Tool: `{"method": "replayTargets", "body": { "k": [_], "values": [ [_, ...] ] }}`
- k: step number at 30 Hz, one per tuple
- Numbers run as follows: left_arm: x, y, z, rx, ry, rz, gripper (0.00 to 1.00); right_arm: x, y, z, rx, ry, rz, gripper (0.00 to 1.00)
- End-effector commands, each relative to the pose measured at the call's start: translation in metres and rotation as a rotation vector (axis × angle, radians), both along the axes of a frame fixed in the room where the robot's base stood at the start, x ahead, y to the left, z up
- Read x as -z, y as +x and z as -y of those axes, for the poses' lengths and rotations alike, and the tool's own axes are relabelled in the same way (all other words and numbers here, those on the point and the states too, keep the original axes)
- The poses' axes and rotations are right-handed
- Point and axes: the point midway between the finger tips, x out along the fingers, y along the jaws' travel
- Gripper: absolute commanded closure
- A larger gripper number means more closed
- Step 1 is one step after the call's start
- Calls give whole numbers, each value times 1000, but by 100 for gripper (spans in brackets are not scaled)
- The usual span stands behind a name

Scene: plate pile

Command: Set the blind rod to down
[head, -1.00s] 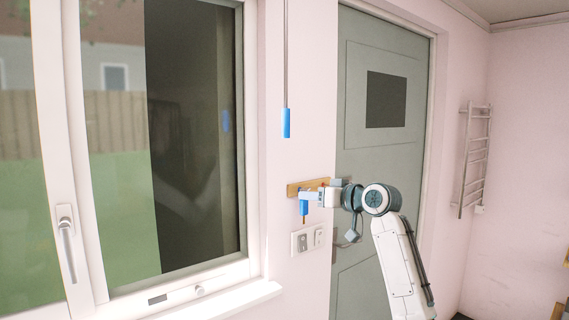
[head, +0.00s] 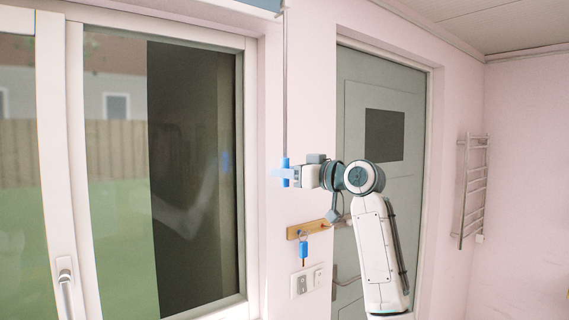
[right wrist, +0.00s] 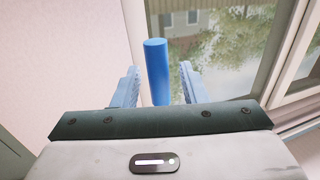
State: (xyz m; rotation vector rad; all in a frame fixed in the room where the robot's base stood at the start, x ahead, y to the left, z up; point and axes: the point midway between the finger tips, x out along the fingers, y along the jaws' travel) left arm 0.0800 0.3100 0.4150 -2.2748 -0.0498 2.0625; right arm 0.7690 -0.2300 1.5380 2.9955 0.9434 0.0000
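The blind rod (head: 285,90) is a thin grey rod hanging upright between the window and the door in the head view. Its blue handle (head: 285,162) is at the lower end. My right gripper (head: 280,173) is at this handle, level with it. In the right wrist view the blue handle (right wrist: 157,72) stands between the two fingers of the right gripper (right wrist: 160,88). The fingers are apart, with a gap visible on the handle's right side, so the gripper is open around it. My left gripper is not in view.
A wooden key rack (head: 309,229) with a blue-tagged key (head: 304,250) is on the wall below my right gripper. Wall switches (head: 306,282) are under it. The window (head: 200,180) is left, the grey door (head: 385,180) right. A blue-grey edge (head: 262,4) shows above the window.

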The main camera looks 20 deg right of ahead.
Motion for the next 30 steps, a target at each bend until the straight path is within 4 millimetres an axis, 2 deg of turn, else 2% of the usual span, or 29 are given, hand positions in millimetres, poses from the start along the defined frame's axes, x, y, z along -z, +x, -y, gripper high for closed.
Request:
{"method": "replayTargets", "body": {
  "k": [4, 12, 13, 18, 19, 26, 30],
  "values": [
    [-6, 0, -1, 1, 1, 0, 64, 0, 8, -6, 0, 1, -2, 61],
    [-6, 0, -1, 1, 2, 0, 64, 1, 10, -7, 1, 0, 0, 61],
    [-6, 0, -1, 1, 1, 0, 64, 1, 10, -7, 1, 0, 0, 63],
    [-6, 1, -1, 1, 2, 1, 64, 1, 10, -7, 1, 0, 0, 96],
    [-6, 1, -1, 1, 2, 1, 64, 1, 10, -7, 1, 0, 0, 100],
    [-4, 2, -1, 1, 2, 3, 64, 3, 10, -6, 1, 0, 0, 100],
    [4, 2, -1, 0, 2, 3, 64, 17, 10, -6, 1, 0, -1, 100]
  ]
}}
